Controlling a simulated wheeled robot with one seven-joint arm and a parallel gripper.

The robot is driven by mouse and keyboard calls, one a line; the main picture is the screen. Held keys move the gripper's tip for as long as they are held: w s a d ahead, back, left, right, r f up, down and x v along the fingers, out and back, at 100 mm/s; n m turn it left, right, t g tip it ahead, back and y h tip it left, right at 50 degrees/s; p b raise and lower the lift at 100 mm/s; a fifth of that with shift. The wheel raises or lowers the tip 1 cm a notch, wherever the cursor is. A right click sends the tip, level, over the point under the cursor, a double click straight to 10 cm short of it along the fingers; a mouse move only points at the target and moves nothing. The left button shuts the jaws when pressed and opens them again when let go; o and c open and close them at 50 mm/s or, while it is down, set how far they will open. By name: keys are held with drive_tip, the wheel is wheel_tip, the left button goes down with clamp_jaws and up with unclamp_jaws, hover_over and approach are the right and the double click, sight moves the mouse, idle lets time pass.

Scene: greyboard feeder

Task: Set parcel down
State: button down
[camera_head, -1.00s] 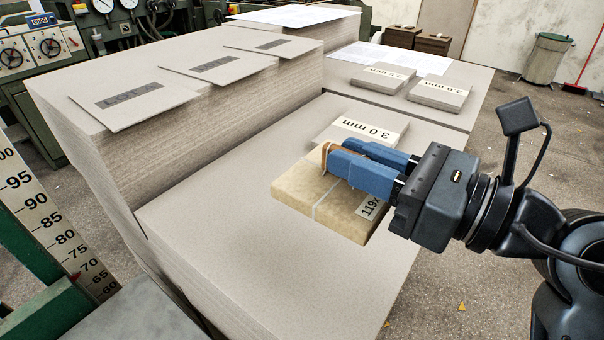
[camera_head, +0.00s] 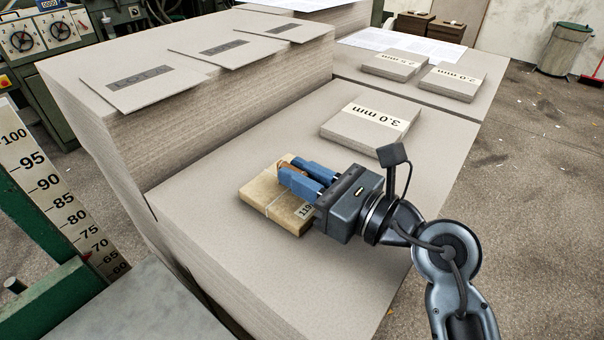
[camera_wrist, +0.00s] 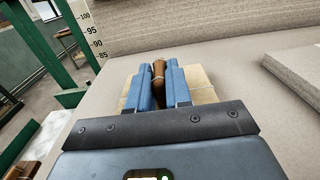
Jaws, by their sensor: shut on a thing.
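The parcel (camera_head: 268,196) is a flat tan paper-wrapped block with a pale string, a white label and a brown handle loop on top. It is at or just above the lower greyboard stack (camera_head: 225,260); I cannot tell whether it touches. My gripper (camera_head: 290,172), with blue fingers, is shut on the brown handle (camera_wrist: 158,72) above the parcel. In the wrist view the parcel's tan top (camera_wrist: 200,85) shows on both sides of the fingers, partly hidden by them.
A stack of boards marked 3.0 mm (camera_head: 365,125) lies behind the parcel. The taller greyboard stack (camera_head: 230,110) rises at the left and back. A numbered scale (camera_head: 55,195) stands at far left. The front of the lower stack is bare.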

drive_tip(key=shift+f, duration=0.15)
drive_tip(key=c, duration=1.1)
unclamp_jaws()
drive_tip(key=shift+o, duration=0.2)
drive_tip(key=shift+r, duration=0.2)
drive_tip(key=b+v, duration=0.2)
drive_tip(key=v, duration=1)
